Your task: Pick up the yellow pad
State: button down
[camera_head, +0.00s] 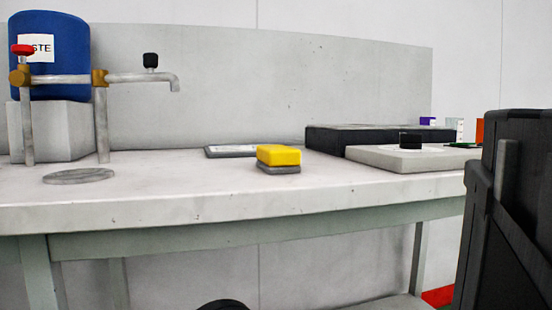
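The yellow pad (279,155) is a small rounded block. It sits on top of a thin grey base (279,168) near the middle of the white table (190,199). Nothing touches the pad from above or the sides. My gripper's fingers cannot be made out in this view. A dark shape at the bottom edge, below the tabletop, and a large black structure at the right edge are cut off by the frame, and I cannot tell whether either belongs to my arm.
A flat grey tray (231,151) lies behind the pad. A dark slab (325,140) and a pale slab (372,158) with a black knob (410,140) stand to the right. A blue drum (55,75), metal pipe (130,77) and grey disc (79,176) are left. The table's front is clear.

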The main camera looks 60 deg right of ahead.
jog(key=c, duration=2.4)
grip_release()
jog(key=o, duration=1.9)
jog(key=shift+o, duration=0.5)
